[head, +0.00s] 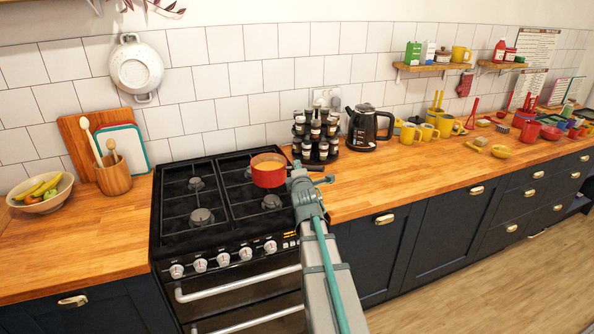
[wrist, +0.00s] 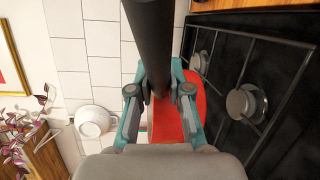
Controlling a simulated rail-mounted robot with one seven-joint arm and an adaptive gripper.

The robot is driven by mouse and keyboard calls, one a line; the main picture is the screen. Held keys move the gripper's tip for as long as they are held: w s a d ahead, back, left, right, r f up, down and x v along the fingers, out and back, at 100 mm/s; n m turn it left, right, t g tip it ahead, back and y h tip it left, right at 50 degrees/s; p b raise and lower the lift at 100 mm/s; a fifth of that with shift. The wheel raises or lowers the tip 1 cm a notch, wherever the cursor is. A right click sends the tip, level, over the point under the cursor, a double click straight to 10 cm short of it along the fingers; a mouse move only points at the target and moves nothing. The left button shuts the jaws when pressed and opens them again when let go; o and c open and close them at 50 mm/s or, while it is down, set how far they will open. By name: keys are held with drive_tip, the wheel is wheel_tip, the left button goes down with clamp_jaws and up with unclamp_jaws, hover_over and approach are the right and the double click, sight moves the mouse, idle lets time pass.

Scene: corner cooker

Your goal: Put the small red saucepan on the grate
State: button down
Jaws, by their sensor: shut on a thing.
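The small red saucepan (head: 268,176) is over the right side of the cooker's black grate (head: 228,193), near the back, and looks upright. I cannot tell whether its base touches the grate. My gripper (head: 303,183) is just right of the pan and shut on its handle. In the wrist view, my gripper (wrist: 159,88) has its fingers on both sides of the dark handle (wrist: 152,35). The red pan body (wrist: 190,118) shows behind the fingers, partly hidden by them. The grate and a burner (wrist: 246,102) appear at the right there.
A spice rack (head: 316,137) and a black kettle (head: 368,128) stand on the wooden counter right of the cooker. A utensil pot (head: 114,176) and fruit bowl (head: 42,200) stand left of it. The left part of the grate is clear.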

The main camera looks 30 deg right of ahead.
drive_tip(key=shift+d+f+b, duration=0.25)
drive_tip(key=shift+f+b, duration=0.4)
wheel_tip(320, 180, down, 5)
drive_tip(key=b, duration=0.5)
drive_tip(key=shift+a+f, duration=0.1)
drive_tip(key=shift+f, duration=0.05)
drive_tip(key=shift+f+b, duration=0.5)
drive_tip(key=shift+f, duration=0.05)
drive_tip(key=c, duration=1)
unclamp_jaws()
drive_tip(key=shift+s, duration=0.15)
